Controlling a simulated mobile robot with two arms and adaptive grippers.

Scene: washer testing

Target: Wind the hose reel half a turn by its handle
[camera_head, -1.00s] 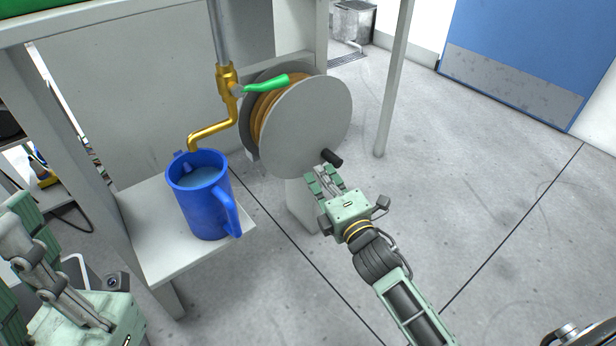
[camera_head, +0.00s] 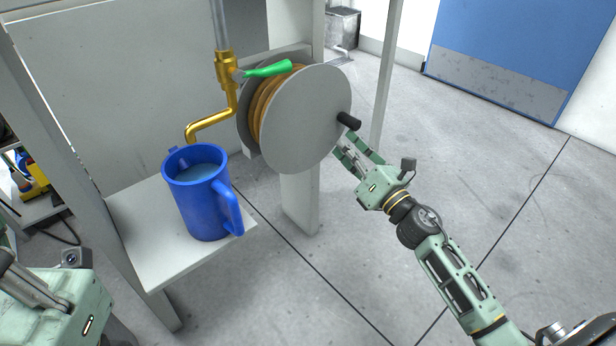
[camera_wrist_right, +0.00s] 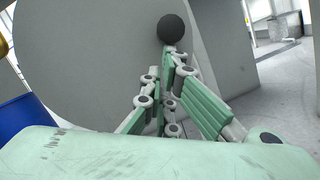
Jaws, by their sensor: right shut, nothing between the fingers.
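The hose reel (camera_head: 305,120) has a grey disc in front of a wound brown hose (camera_head: 262,105). Its black handle (camera_head: 349,120) juts out at the right side of the disc. My right gripper (camera_head: 345,150) is just below the handle, its fingers shut with nothing between them. In the right wrist view the round handle end (camera_wrist_right: 171,29) is just beyond the fingertips (camera_wrist_right: 172,62), in front of the grey disc (camera_wrist_right: 95,60). I cannot tell whether they touch. My left gripper (camera_head: 25,280) is partly cut off at the lower left.
A blue mug (camera_head: 203,200) with liquid stands on a white shelf (camera_head: 150,255), left of the reel. A brass tap (camera_head: 212,122) with a green lever (camera_head: 268,70) hangs above it. A grey post (camera_head: 384,90) stands behind. The floor at the right is clear.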

